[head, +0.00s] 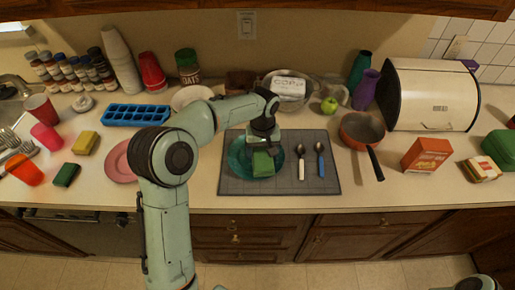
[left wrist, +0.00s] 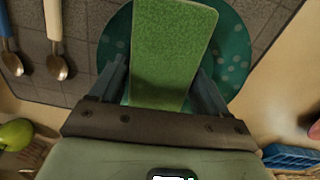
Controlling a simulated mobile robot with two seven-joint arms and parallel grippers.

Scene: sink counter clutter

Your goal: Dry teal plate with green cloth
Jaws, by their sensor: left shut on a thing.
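The teal plate (head: 236,161) lies flat on the grey tiled mat (head: 315,138) in the head view, partly hidden by my left arm. In the left wrist view the teal plate (left wrist: 232,62) shows pale spots. The green cloth (head: 263,163) is a folded block over the plate. My left gripper (head: 263,148) points down above the plate and is shut on the green cloth, which sits between its fingers in the left wrist view (left wrist: 170,50). I cannot tell whether the cloth touches the plate. My right gripper is not clearly in view; only a bit of that arm shows at the bottom right.
Two spoons (head: 301,164) (head: 320,162) lie on the mat right of the plate. A pan (head: 361,130) stands further right, its handle toward the front. A pink plate (head: 117,163) and blue ice tray (head: 134,114) are left. The counter front right of the mat is clear.

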